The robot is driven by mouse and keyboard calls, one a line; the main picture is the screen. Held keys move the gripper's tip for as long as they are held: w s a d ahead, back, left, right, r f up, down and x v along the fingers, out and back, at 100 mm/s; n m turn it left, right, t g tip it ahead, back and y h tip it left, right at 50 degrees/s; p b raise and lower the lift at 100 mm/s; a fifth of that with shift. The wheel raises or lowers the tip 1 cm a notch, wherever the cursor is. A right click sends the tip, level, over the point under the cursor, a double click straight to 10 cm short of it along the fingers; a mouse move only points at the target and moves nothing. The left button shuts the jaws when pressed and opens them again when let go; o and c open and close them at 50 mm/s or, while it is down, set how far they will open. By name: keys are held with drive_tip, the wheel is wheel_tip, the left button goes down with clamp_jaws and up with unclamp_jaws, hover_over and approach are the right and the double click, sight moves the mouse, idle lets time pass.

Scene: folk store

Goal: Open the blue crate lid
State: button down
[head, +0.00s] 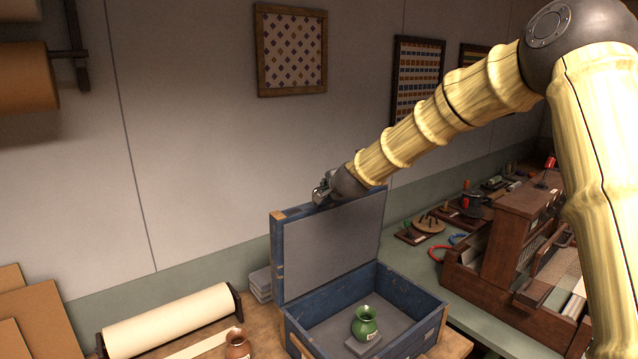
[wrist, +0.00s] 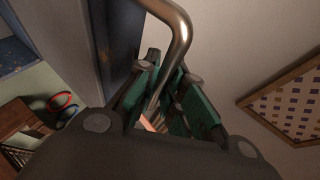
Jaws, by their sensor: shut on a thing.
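The blue crate (head: 300,335) stands on a wooden table, with its lid (head: 330,247) raised to about upright on the back side. The lid's grey inner face shows. A green vase (head: 365,323) stands inside the crate. My gripper (head: 322,191) is at the lid's top edge. In the wrist view, my gripper (wrist: 168,98) has green finger pads shut on a bent metal handle (wrist: 180,38). The blue lid edge (wrist: 122,45) is beside it. The head view hides most of the handle.
A wooden loom (head: 505,245) and small items stand on the green counter at right. Behind is a wall with framed textiles (head: 291,50).

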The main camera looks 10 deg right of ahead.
drive_tip(key=shift+w+d+r, duration=0.1)
drive_tip(key=shift+w+r, duration=0.1)
drive_tip(key=shift+w, duration=0.45)
drive_tip(key=c, duration=1.5)
unclamp_jaws()
drive_tip(key=shift+w+f, duration=0.1)
drive_tip(key=shift+a, duration=0.25)
drive_tip(key=v, duration=1.2)
drive_tip(key=shift+d, duration=0.15)
